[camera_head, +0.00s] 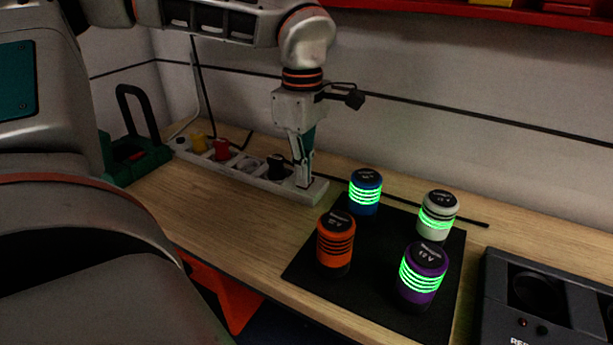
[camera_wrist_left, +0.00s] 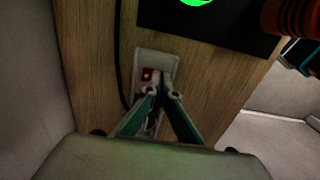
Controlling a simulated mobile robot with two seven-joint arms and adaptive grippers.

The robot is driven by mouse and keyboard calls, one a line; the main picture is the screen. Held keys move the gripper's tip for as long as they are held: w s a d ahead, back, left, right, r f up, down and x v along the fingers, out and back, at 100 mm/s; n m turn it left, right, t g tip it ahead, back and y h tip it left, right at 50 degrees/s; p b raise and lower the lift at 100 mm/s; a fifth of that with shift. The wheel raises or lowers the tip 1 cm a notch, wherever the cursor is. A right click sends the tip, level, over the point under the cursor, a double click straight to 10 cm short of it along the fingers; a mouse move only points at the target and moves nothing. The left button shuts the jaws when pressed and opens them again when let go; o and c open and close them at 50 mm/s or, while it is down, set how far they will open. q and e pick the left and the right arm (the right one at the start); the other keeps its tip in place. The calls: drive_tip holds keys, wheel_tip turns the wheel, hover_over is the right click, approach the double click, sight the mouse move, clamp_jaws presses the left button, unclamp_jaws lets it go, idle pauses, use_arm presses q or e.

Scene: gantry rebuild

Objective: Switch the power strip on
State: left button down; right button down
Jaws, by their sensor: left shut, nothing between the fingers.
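The white power strip (camera_head: 231,173) lies along the back of the wooden table, with yellow, red and black plugs in it. Its near right end also shows in the left wrist view (camera_wrist_left: 155,58), with a small red switch (camera_wrist_left: 148,75) bearing a pale spot. My left gripper (camera_head: 303,184) points down over that right end, shut and empty. In the left wrist view its fingertips (camera_wrist_left: 165,93) are just below and right of the red switch; I cannot tell if they touch the strip. The fingers hide the switch in the head view. My right gripper is not in view.
A black mat (camera_head: 375,285) holds blue (camera_head: 365,192), white (camera_head: 437,214), purple (camera_head: 422,274) and orange (camera_head: 335,242) canisters; the orange one shows no green glow. A dark device (camera_head: 545,305) stands right, a green holder (camera_head: 136,160) left. A black cable runs behind.

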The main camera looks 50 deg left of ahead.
use_arm(q)
drive_tip(key=shift+r, duration=0.5)
drive_tip(key=shift+r+p, duration=0.45)
drive_tip(key=shift+r, duration=0.5)
drive_tip(key=shift+r+p, duration=0.35)
drive_tip(key=shift+r, duration=1.7)
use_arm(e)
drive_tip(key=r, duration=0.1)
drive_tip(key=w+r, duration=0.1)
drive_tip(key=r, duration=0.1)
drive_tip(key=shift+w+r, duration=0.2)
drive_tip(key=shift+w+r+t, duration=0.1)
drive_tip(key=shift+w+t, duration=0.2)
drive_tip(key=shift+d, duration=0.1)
